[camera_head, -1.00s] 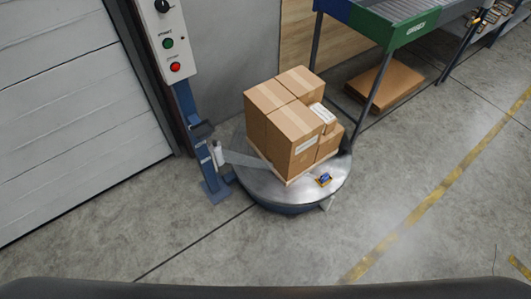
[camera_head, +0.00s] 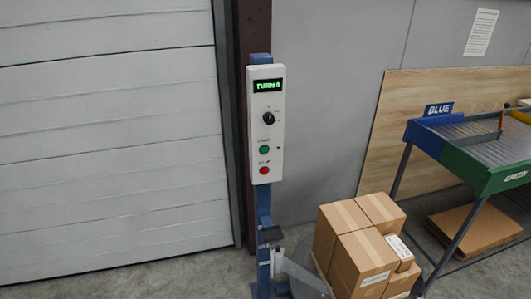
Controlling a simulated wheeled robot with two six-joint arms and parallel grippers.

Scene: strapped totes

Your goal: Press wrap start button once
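The white control panel (camera_head: 266,125) stands upright on a blue post (camera_head: 264,215) near the middle of the head view. At its top a display (camera_head: 268,86) shows green text that looks like "TURN 0". The small labels above the buttons are hard to read; the green one seems to say "START". Neither of my grippers shows in the view.
Stacked cardboard boxes (camera_head: 362,250) stand on the turntable (camera_head: 300,270) at the lower right of the post. A conveyor table with a blue "BLUE" sign (camera_head: 438,109) and a green "GREEN" end (camera_head: 490,178) is at the right. A white shutter door (camera_head: 110,140) fills the left.

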